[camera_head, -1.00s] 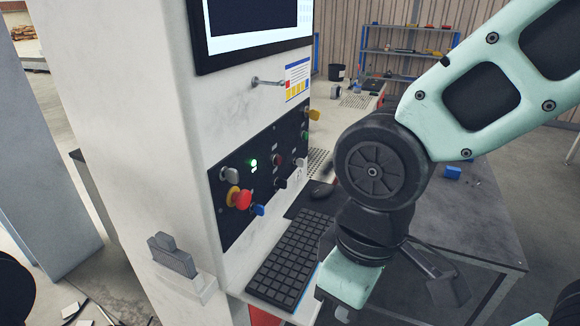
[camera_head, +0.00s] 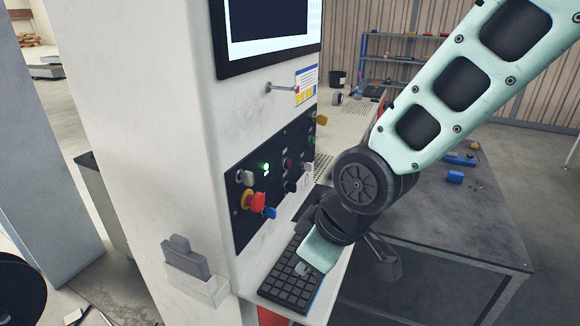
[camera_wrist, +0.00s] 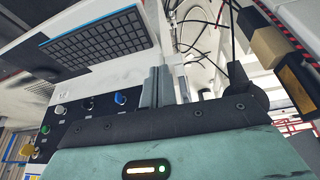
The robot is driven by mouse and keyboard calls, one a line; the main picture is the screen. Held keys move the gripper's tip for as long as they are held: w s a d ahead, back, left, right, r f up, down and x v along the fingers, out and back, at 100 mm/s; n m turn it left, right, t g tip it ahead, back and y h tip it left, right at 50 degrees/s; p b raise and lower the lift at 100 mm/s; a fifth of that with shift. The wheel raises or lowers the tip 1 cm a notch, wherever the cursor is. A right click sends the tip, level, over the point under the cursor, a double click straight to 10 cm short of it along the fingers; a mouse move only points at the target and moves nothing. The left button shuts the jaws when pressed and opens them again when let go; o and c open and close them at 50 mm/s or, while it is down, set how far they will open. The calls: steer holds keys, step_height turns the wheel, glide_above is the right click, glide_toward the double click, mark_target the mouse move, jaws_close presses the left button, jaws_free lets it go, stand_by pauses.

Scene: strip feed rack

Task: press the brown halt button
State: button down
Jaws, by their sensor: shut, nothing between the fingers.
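The control panel (camera_head: 262,190) is a dark plate on the white cabinet. A small dark reddish-brown button (camera_head: 287,164) sits in its upper row, right of a lit green button (camera_head: 265,168); it looks like the brown halt button. I cannot pick it out in the wrist view. My gripper (camera_head: 303,268) is in front of the cabinet over the keyboard, below and right of the panel, apart from the button. Its fingers are mostly hidden in the head view. In the wrist view my gripper (camera_wrist: 160,87) shows closed grey fingers, empty.
A red mushroom button (camera_head: 256,201) and a blue knob (camera_head: 269,213) stick out low on the panel. The keyboard (camera_head: 287,285) lies on the shelf below. A monitor (camera_head: 265,35) hangs above. A dark table (camera_head: 460,220) stands at right.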

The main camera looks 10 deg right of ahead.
steer(key=w+f+n+t+y, duration=0.1)
steer(key=w+f+t+y, duration=0.15)
steer(key=w, duration=0.75)
steer(key=n+t, duration=0.1)
steer(key=t, duration=0.7)
glide_toward(288, 164)
step_height(288, 164, down, 4)
steer(key=s, duration=0.2)
steer(key=w+d+t+h+b, duration=0.1)
steer(key=w+d+t+h, duration=0.2)
steer(key=d, duration=0.4)
steer(key=shift+r+t, duration=0.3)
steer(key=shift+t, duration=0.55)
steer(key=w+a, duration=0.5)
steer(key=a, duration=0.2)
steer(key=shift+w, duration=0.15)
steer(key=shift+a, duration=0.2)
